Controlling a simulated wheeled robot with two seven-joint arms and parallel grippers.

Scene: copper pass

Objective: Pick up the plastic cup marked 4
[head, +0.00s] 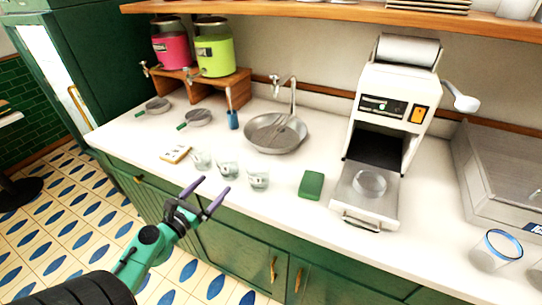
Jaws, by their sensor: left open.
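Three small clear cups stand in a row near the counter's front edge: a left one (202,160), a middle one (228,169) and a right one (259,180). They carry dark marks too small to read, so I cannot tell which is marked 4. Another clear round vessel (370,183) sits on the white machine's pulled-out tray. A larger clear cup with a blue rim (497,249) stands at the far right; no number is legible on it. My left gripper (214,187) is open and empty, just in front of the counter edge, apart from the cups. My right gripper is not in view.
A green sponge (312,185) lies right of the small cups, before the white machine (394,105). A round sink (275,133) and blue brush holder (233,120) stand behind. The counter's front edge (275,205) is near my gripper.

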